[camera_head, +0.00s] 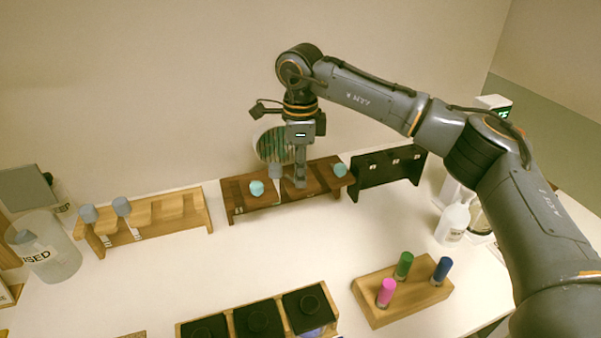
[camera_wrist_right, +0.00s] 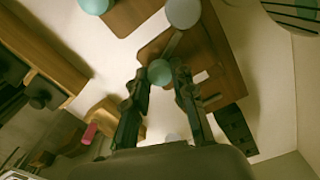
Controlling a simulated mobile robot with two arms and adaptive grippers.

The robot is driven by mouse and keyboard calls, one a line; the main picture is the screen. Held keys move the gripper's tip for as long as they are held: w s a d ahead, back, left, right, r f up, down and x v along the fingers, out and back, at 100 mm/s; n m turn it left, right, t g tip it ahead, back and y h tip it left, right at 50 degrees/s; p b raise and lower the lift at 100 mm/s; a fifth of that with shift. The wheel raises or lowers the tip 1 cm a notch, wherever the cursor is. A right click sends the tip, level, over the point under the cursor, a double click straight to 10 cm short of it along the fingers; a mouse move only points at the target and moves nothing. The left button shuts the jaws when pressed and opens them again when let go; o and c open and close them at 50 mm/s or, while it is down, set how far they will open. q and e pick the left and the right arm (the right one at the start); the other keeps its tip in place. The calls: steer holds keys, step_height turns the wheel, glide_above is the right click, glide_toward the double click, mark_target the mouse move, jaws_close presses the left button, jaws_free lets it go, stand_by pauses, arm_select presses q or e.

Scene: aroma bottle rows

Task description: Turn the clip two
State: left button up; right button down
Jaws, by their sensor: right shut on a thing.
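A dark brown wooden rack (camera_head: 240,206) stands against the back wall, with round-topped pieces on it. A teal knob (camera_head: 257,187) is at its left, a grey knob (camera_head: 275,171) near its middle and another teal knob (camera_head: 340,170) at its right. My right gripper (camera_head: 300,180) points down at the rack, just right of the grey knob. In the right wrist view, a teal ball (camera_wrist_right: 159,72) sits between the fingertips of my right gripper (camera_wrist_right: 161,80), and the gripper is shut on it. The grey knob (camera_wrist_right: 183,12) shows beyond the fingers. My left gripper is not in view.
A light wooden rack (camera_head: 170,212) with grey-topped pieces is at left, beside a clear jar (camera_head: 60,262). A black rack (camera_head: 370,177) adjoins at right. A block (camera_head: 400,308) with coloured vials and a tray (camera_head: 184,330) of black lids are in front. The middle table is clear.

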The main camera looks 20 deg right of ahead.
steer(key=m+b, duration=0.1)
steer(key=m, duration=0.4)
stand_by(0.5)
steer(key=c, duration=1.1)
jaws_free()
step_height(320, 180, up, 12)
